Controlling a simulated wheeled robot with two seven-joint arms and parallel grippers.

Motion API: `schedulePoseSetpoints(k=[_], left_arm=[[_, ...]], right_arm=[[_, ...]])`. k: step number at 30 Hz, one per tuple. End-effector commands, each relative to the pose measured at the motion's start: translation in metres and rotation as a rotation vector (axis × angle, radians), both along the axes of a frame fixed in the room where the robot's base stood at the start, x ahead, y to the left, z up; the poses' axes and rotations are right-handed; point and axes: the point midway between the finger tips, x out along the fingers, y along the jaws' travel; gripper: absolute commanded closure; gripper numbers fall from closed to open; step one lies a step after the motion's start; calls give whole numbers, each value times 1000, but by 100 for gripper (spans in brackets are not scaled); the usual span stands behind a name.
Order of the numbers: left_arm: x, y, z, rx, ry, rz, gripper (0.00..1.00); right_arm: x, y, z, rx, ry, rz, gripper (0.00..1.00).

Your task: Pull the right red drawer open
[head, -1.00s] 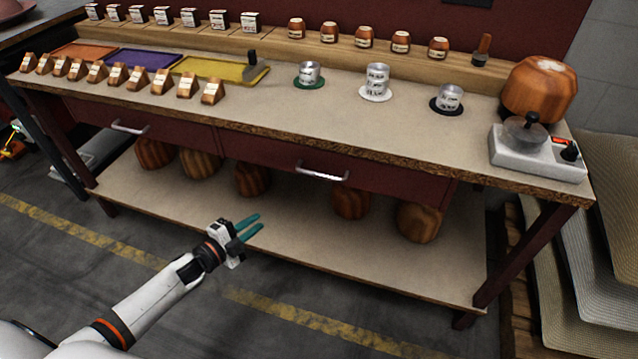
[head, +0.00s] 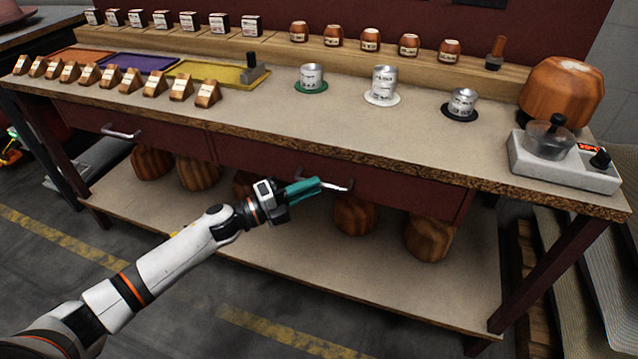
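The right red drawer (head: 400,194) is under the bench top, and its front looks flush with the bench. Its silver bar handle (head: 338,187) shows at the right end, while its left and middle parts are partly hidden by my fingers. My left gripper (head: 316,185) reaches up from the lower left, with its teal fingers at the handle. The fingers overlap in this view, so I cannot tell whether they are open, shut or touching the handle. My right gripper is not in view.
The left drawer handle (head: 121,132) is further left. Wooden hat blocks (head: 430,236) stand on the lower shelf (head: 400,285) below the drawers. The bench top (head: 420,148) holds tins, trays, labelled wooden blocks and a scale (head: 565,165). The floor in front is clear.

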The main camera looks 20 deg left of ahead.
Motion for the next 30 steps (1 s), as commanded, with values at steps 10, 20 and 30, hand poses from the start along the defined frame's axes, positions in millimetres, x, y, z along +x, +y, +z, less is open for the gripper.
schedulePoseSetpoints(k=[10, 20, 30], left_arm=[[20, -21, 3, 1, 1, 1, 80], [20, -21, 3, 0, 1, 1, 97], [19, -20, 3, 0, 2, 2, 100]], right_arm=[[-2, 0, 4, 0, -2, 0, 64], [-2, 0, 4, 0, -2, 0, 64], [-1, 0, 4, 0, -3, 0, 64]])
